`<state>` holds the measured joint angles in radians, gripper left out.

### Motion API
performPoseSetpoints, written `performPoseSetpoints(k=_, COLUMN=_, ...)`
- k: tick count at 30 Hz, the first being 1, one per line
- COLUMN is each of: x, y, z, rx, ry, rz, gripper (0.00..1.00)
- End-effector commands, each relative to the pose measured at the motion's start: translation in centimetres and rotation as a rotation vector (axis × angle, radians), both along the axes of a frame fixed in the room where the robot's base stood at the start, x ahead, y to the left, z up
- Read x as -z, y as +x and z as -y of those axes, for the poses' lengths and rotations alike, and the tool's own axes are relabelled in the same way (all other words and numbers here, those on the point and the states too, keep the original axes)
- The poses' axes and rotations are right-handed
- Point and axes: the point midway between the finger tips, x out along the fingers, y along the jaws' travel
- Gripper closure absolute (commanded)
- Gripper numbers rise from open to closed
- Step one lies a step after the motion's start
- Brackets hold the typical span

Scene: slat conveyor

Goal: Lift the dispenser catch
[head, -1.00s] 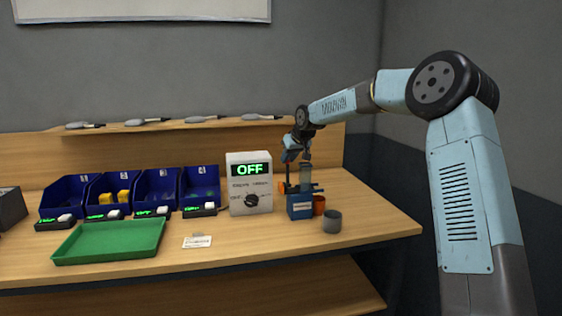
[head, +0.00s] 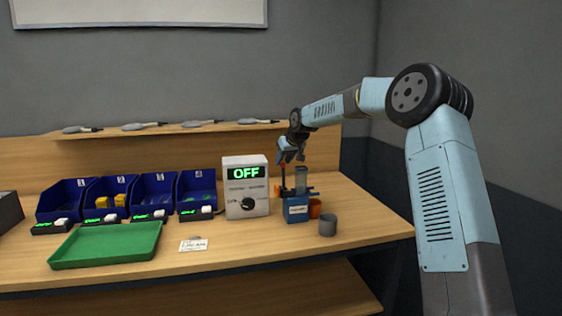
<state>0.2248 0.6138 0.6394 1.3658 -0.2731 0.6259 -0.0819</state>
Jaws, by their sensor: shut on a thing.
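The dispenser (head: 297,211) is a small blue unit with a pale label, standing on the bench right of the OFF box. My gripper (head: 285,160) points down above the dispenser's left side, shut on the catch's top. The fingertips are small and partly merge with the red tip, so the exact contact is hard to see.
An orange cup (head: 315,208) and a grey cup (head: 328,225) stand close at the dispenser's right. The white box reading OFF (head: 246,188) has a black knob. Blue bins (head: 66,199), a green tray (head: 105,246) and a card (head: 193,246) lie leftward.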

Motion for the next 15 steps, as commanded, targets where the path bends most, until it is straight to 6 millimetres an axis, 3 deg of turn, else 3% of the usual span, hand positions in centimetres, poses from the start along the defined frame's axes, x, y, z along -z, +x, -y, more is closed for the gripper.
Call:
performPoseSetpoints(k=6, x=0.27, y=-0.04, z=0.37, rx=0.003, ry=-0.002, rz=-0.007, gripper=0.50)
performPoseSetpoints(k=15, x=0.06, y=-0.29, z=0.30, rx=0.001, ry=-0.001, rz=-0.008, gripper=0.50)
